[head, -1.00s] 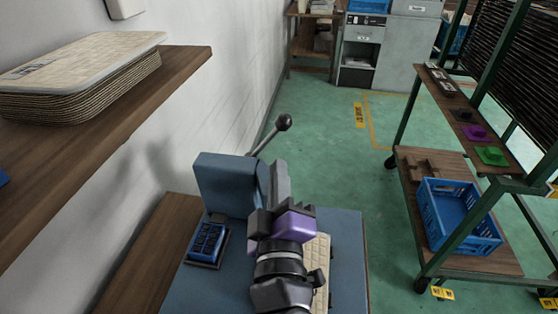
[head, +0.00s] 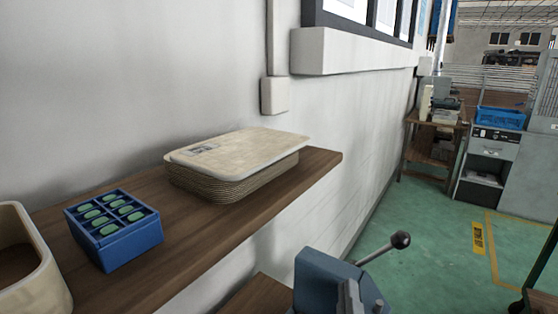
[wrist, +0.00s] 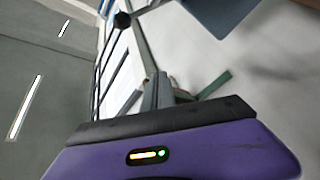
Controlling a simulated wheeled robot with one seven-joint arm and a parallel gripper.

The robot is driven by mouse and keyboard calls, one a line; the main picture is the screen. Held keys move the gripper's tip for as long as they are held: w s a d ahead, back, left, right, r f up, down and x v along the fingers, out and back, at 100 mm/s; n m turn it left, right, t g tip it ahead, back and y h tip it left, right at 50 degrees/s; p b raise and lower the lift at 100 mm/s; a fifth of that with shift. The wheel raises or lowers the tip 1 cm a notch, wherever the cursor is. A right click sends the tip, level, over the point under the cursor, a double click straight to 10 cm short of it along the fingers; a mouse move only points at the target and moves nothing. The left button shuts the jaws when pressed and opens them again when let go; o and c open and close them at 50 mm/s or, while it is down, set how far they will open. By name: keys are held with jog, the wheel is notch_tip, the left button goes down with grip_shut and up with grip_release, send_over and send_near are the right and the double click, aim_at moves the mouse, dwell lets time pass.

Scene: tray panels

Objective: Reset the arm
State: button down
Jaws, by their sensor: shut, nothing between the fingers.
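My gripper (wrist: 158,92) shows in the wrist view, with its grey fingers shut and empty beyond my purple wrist housing. Nothing is held between the fingers. In the head view only a small grey part, which looks like the tip of my arm, shows at the bottom edge in front of the blue machine (head: 318,281). The rest of my arm is out of that view.
A wooden shelf (head: 262,207) on the left wall holds a stack of cream panels (head: 240,160), a blue box with green pieces (head: 118,240) and a cream bin (head: 28,262). A lever (head: 383,248) rises from the machine. Green floor (head: 445,250) lies open to the right.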

jog(key=s+a+f+g+y, duration=0.1)
jog(key=s+a+f+y, duration=0.1)
jog(key=s+f+y, duration=0.6)
jog(key=s+d+f+m+g+h, duration=0.1)
jog(key=s+d+f+m, duration=0.1)
jog(key=s, duration=0.5)
jog(key=s+d+f+m+g+h, duration=0.1)
jog(key=s+d+f+m+h, duration=0.1)
jog(key=s+d, duration=0.3)
jog(key=s+d+f+m+g+h, duration=0.1)
jog(key=s+d+f+m, duration=0.2)
jog(key=s, duration=0.8)
jog(key=shift+s+d+f+m+g+h, duration=0.15)
jog(key=shift+d+f+m+g+h, duration=0.2)
jog(key=shift+f, duration=0.4)
